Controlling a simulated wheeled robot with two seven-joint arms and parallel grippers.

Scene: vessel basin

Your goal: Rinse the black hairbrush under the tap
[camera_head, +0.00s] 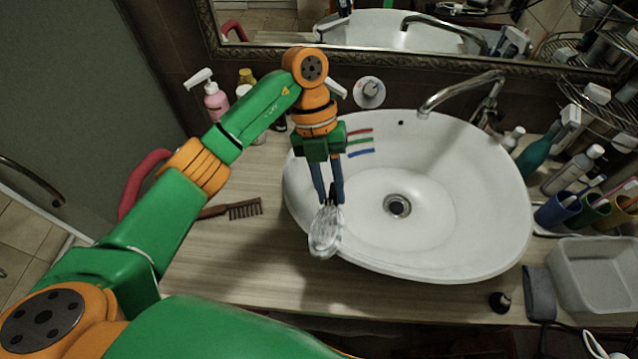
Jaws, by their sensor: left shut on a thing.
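My left gripper (329,200) points down at the left front rim of the white basin (480,225). The chrome tap (458,92) stands at the back right of the basin, well away from the brush. I cannot see any water running from it. The basin looks empty around its drain (397,206). My right gripper is not in view.
A brown toothed brush (244,208) lies on the wooden counter (215,262) left of the basin. A pink pump bottle (215,101) stands behind. Bottles, cups and a pale tub (596,274) crowd the right side. A mirror (400,40) spans the back wall.

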